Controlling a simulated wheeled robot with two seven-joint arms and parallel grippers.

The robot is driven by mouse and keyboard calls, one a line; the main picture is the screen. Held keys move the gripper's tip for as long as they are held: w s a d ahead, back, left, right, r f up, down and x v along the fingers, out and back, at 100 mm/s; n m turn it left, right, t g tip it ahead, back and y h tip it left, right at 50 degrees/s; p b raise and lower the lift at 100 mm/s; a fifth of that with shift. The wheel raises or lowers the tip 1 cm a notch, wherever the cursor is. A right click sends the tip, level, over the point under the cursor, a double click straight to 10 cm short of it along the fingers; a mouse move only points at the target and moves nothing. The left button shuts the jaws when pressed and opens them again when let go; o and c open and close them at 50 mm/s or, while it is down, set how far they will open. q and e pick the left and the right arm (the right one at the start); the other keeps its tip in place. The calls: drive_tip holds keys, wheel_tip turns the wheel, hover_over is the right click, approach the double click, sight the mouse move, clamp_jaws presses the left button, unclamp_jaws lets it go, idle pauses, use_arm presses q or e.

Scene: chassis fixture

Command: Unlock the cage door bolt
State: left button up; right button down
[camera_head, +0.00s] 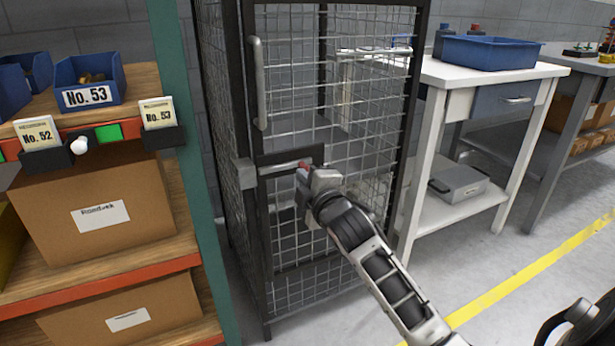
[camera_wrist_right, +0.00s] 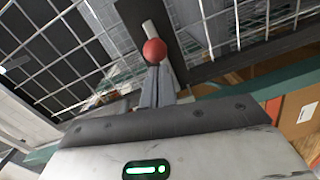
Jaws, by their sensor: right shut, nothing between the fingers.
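The mesh cage door (camera_head: 337,120) stands closed in its dark frame. A bolt (camera_head: 278,168) lies across a dark plate on the door, its grey rod running left toward a grey block (camera_head: 245,172) on the frame post. The bolt's red ball knob (camera_head: 304,165) sits at its right part and also shows in the right wrist view (camera_wrist_right: 154,51). My right gripper (camera_head: 303,176) is at the knob, its fingers (camera_wrist_right: 158,84) shut and empty, with the tips just beside the knob. I cannot tell whether they touch it. My left gripper is out of view.
A vertical door handle (camera_head: 259,82) is above the bolt. Shelves with blue bins (camera_head: 88,78) and cardboard boxes (camera_head: 95,212) stand at left behind a green post (camera_head: 190,180). A white table (camera_head: 440,75) is at right.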

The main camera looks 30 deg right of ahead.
drive_tip(key=shift+d, duration=0.15)
